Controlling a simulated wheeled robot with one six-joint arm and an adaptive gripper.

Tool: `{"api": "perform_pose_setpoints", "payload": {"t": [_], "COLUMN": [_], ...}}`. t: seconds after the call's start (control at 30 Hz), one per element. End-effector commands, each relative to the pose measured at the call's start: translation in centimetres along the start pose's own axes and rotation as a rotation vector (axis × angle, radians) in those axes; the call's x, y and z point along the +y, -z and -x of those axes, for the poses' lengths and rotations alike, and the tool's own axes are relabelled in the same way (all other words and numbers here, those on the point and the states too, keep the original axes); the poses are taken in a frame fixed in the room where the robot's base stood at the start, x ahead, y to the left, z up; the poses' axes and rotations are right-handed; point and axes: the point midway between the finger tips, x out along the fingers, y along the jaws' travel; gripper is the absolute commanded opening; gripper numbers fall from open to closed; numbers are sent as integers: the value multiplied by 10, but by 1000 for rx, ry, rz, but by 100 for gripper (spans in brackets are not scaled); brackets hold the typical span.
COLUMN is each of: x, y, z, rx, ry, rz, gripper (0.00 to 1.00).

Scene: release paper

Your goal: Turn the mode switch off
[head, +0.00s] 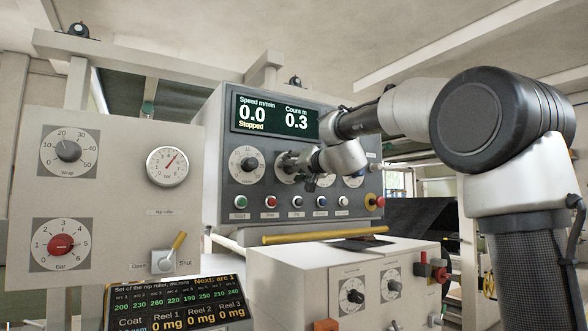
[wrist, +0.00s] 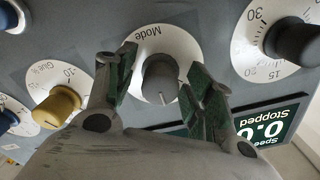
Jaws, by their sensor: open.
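The mode switch is a grey knob (wrist: 160,80) on a white round dial marked "Mode" (wrist: 148,33) in the wrist view. A light pointer line on the knob faces the bottom of that picture; its setting marks are not readable. In the head view the dial (head: 281,168) is mostly hidden behind my gripper. My gripper (wrist: 166,66) is open, with one finger on each side of the knob. It also shows in the head view (head: 299,168), in front of the panel. I cannot tell whether the fingers touch the knob.
Close neighbours on the panel are a yellow knob (wrist: 58,105) and a black knob (wrist: 296,43). A row of buttons (head: 297,216) and a red emergency button (head: 380,202) sit below. The display (head: 274,117) reads "Stopped". A yellow bar (head: 325,236) crosses lower down.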

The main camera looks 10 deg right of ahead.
Motion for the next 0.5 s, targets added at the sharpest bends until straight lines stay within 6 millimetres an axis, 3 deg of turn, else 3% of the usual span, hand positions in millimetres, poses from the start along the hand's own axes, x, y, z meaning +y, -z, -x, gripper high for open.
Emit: {"api": "perform_pose_setpoints", "payload": {"t": [0.27, 0.5], "x": [0, 0], "y": [2, 1], "z": [14, 66], "rx": [2, 3], "ry": [0, -1], "rz": [0, 0], "gripper": [53, 53]}}
